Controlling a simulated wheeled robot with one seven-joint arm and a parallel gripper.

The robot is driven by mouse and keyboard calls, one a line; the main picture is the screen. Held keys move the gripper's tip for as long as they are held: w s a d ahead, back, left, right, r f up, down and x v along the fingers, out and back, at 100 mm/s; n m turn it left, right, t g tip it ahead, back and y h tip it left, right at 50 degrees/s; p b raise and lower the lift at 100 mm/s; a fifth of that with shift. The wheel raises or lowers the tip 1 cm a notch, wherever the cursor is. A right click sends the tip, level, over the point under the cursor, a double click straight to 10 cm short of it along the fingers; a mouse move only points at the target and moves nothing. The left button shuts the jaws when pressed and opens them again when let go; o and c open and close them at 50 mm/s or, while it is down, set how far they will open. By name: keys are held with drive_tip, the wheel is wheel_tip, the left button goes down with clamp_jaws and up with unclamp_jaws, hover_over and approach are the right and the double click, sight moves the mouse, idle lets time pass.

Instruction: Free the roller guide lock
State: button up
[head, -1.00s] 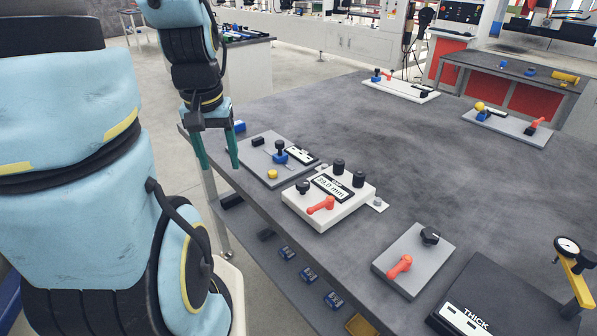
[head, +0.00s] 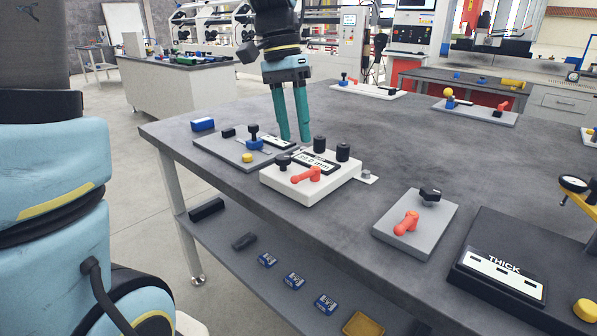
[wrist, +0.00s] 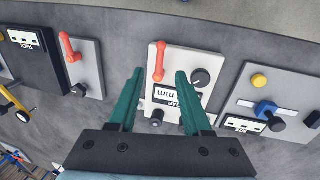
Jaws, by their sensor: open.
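A white block (head: 265,184) carries a red lever (head: 307,176), a black knob (head: 284,161), a display reading in mm (head: 316,160) and two black posts (head: 343,152). No label naming the roller guide lock is readable. In the wrist view the block (wrist: 150,108) appears upside down, with its red lever (wrist: 158,62) between my fingertips in the picture. My gripper (head: 295,139) is open and empty, pointing down at the block's far side in the head view. In the wrist view my gripper (wrist: 159,73) shows both fingers apart. Its height above the block is unclear.
A grey plate (head: 385,232) with another red lever (head: 406,222) and black knob lies right of the block. Left is a grey plate (head: 215,147) with a blue slider (head: 254,143) and yellow button. A black box marked THICK (head: 470,240) stands right.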

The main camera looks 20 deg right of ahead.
sight(306, 177)
drive_tip(key=f, duration=0.2)
drive_tip(key=s+f, duration=0.1)
drive_tip(key=f, duration=0.5)
drive_tip(key=shift+s+d, duration=0.2)
drive_tip(key=shift+d, duration=0.2)
clamp_jaws()
